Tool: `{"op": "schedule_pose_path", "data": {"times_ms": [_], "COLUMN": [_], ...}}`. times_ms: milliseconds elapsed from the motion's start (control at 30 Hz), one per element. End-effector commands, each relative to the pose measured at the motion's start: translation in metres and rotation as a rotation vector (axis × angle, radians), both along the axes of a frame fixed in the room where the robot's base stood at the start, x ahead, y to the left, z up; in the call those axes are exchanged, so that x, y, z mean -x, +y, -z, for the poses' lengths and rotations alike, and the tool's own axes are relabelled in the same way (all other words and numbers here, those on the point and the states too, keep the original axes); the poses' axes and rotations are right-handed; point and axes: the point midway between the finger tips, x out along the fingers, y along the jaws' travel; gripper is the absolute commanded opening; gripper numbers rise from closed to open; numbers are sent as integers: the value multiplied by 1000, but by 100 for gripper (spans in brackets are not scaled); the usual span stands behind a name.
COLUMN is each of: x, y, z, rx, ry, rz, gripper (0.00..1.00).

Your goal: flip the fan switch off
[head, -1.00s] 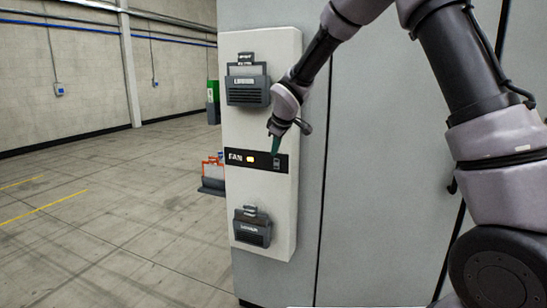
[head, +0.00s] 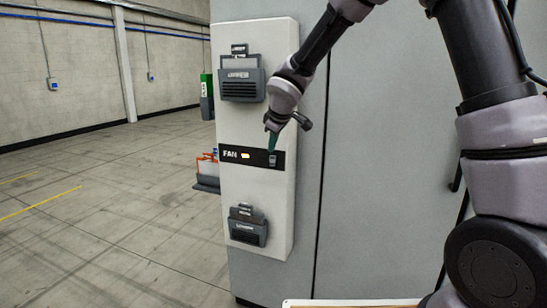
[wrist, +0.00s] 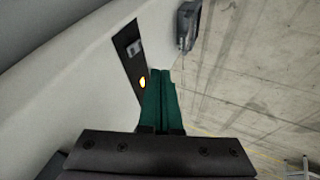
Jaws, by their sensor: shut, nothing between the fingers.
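The black fan strip (head: 228,154) runs across a pale panel (head: 285,210) in the head view. It bears the word FAN, a lit yellow light (head: 245,155) and a small switch (head: 273,158) near its right end. My gripper (head: 271,147) has green fingers that point down, with their tips at or just above the switch; I cannot tell if they touch it. In the wrist view my gripper (wrist: 166,72) is shut and empty beside the strip (wrist: 124,45). The lit light (wrist: 142,83) shows left of the fingers. The switch's position is too small to read.
A dark louvred box (head: 242,85) sits above the strip and a smaller one (head: 247,230) below it, both on the panel. The panel is on a large grey cabinet (head: 370,200). Open floor (head: 110,220) lies to the left, with an orange-and-grey object (head: 207,175) behind.

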Motion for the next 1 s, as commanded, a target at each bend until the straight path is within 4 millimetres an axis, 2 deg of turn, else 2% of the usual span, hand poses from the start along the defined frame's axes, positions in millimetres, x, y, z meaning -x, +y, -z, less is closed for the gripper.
{"op": "schedule_pose_path", "data": {"times_ms": [300,433,567,900,1000], "x": [1,-4,-13,-53,-69], "y": [1,2,6,19,12], "z": [1,8,25,85,85], "rx": [-1,2,2,2,-2], "ry": [0,2,2,2,0], "rz": [0,0,-2,-2,4], "gripper": [0,0,0,0,0]}}
